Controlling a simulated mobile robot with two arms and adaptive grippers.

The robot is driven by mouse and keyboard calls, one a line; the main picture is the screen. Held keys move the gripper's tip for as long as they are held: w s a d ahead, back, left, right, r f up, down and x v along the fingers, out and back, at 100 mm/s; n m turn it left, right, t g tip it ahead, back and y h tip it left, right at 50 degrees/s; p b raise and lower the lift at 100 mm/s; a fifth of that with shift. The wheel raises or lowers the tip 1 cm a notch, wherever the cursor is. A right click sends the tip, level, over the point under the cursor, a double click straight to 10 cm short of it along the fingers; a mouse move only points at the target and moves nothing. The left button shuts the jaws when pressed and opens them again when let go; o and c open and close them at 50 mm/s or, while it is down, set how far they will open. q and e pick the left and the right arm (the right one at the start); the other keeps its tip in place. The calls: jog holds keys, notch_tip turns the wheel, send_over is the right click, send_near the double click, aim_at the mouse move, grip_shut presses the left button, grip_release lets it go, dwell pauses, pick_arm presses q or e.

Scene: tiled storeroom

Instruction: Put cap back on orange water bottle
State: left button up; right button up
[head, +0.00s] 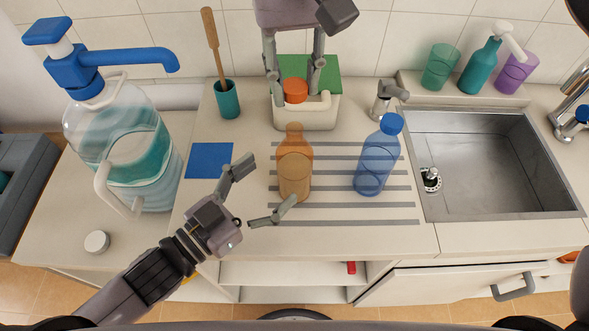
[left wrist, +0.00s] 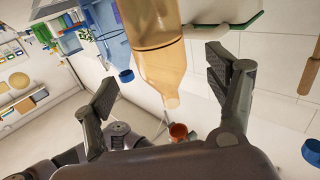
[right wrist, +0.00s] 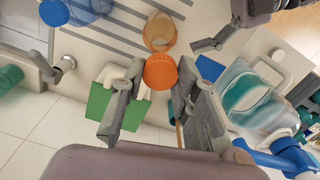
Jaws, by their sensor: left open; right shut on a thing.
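The orange water bottle (head: 295,170) stands upright and uncapped on the grey-striped area of the counter. It also shows in the left wrist view (left wrist: 152,45) between the spread fingers, and in the right wrist view (right wrist: 160,34) just beyond the cap. The orange cap (head: 295,88) is held between the fingertips of my right gripper (head: 295,94), behind and above the bottle's mouth, apart from it. In the right wrist view the cap (right wrist: 160,71) sits at the fingertips. My left gripper (head: 264,189) is open at the bottle's left, its fingers not closed on it.
A blue bottle (head: 376,160) with its cap on stands right of the orange one, beside the sink (head: 470,165). A white container with a green sponge (head: 327,78) is under my right gripper. A large water jug (head: 125,145) and blue square (head: 208,160) lie left.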

aim_at(294, 161)
pick_arm(q)
jog(key=shift+x, duration=3.55)
pick_arm(e)
jog(key=shift+w, duration=0.1)
pick_arm(q)
jog(key=c, duration=1.8)
pick_arm(e)
jog(key=shift+f, duration=2.55)
jog(key=shift+f, duration=0.85)
pick_arm(q)
grip_shut()
pick_arm(e)
jog(key=shift+f, duration=0.6)
